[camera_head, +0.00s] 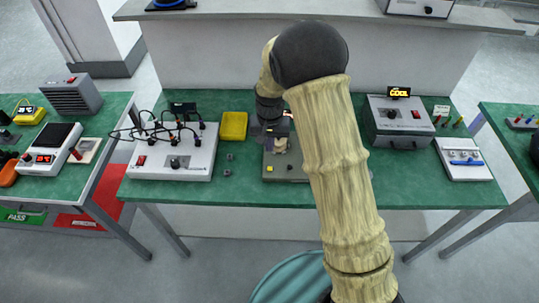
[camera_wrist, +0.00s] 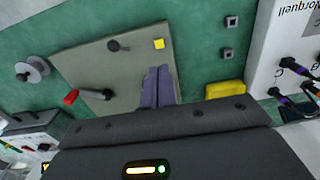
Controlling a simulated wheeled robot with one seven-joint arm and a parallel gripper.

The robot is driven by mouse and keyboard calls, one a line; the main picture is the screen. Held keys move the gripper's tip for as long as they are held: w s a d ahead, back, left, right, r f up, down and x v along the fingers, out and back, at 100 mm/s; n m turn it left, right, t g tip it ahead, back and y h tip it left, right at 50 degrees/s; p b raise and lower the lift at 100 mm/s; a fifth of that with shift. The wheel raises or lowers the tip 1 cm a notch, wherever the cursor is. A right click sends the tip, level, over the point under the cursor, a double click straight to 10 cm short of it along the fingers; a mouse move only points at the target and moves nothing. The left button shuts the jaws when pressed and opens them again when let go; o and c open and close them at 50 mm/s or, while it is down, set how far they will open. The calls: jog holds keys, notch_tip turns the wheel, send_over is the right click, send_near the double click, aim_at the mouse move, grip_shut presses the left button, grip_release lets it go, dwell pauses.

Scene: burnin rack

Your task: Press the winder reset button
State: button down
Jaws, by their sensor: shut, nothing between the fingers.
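The winder is a grey-green plate (camera_head: 283,177) on the middle bench, partly hidden by my arm; it also shows in the wrist view (camera_wrist: 85,55). I cannot tell for certain which is the reset button. A red-tipped crank (camera_wrist: 88,96) is on the plate too. My gripper (camera_wrist: 158,72) is shut and empty over the plate, its tips appearing just short of the yellow square. Their height is unclear.
A white unit with cables (camera_head: 173,160) and a yellow tray (camera_head: 233,126) are left of the winder. Small dark blocks (camera_wrist: 229,36) lie on the mat between. A grey spool (camera_wrist: 33,69) stands beyond the crank. A grey box (camera_head: 398,122) is to the right.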

notch_tip(320, 180, up, 3)
jog(key=shift+r, duration=0.1)
dwell(0.8)
jog(key=s+d+r+t, duration=0.1)
jog(key=s+d+r, duration=0.2)
jog(key=s+d, duration=0.4)
jog(key=s+d+r+t, duration=0.1)
jog(key=s+d+r, duration=0.3)
jog(key=s+d, duration=0.4)
jog(key=s, duration=0.4)
dwell(0.6)
